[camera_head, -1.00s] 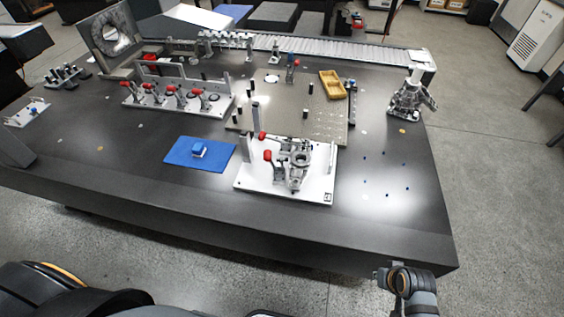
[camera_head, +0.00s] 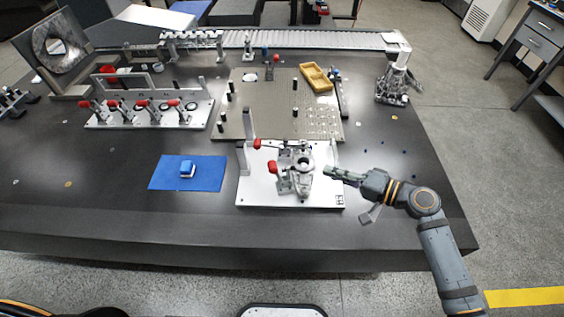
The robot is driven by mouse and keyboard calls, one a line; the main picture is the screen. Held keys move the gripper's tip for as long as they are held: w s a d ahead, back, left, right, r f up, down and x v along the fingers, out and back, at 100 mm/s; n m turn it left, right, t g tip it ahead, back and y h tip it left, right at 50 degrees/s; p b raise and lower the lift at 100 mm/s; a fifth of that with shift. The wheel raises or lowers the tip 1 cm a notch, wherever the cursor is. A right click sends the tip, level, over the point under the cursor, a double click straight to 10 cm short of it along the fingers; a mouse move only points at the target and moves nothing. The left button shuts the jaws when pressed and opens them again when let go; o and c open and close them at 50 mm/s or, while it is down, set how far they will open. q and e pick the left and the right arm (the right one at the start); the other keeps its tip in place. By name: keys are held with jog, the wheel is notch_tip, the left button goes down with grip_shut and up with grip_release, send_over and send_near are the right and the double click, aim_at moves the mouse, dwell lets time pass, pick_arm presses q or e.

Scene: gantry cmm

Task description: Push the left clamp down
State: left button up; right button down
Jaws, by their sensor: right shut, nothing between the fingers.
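The white fixture plate (camera_head: 255,192) lies near the table's front edge, with a grey metal part (camera_head: 303,182) on it. Two toggle clamps with red ends stand on its left side: one red end (camera_head: 256,144) is at the back left, the other (camera_head: 272,167) nearer the front and slightly right. I cannot tell which is the left clamp, or if either is fully down. My right gripper (camera_head: 334,173) is shut and empty at the fixture's right side, pointing left, across the metal part from the red ends. My left gripper is not in view.
A blue mat (camera_head: 215,173) with a small blue-and-white block (camera_head: 187,168) lies left of the fixture. Behind are a perforated plate (camera_head: 260,118), a yellow tray (camera_head: 316,78) and a white rack with several red-handled clamps (camera_head: 105,121). A metal part (camera_head: 393,88) stands at back right.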

aim_at(276, 173)
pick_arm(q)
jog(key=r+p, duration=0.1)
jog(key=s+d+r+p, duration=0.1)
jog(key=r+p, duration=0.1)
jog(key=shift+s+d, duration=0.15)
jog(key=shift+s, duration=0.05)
pick_arm(e)
jog(key=s+a+f+x, duration=0.1)
jog(key=s+x, duration=0.1)
jog(key=x, duration=1)
jog(key=shift+a, duration=0.45)
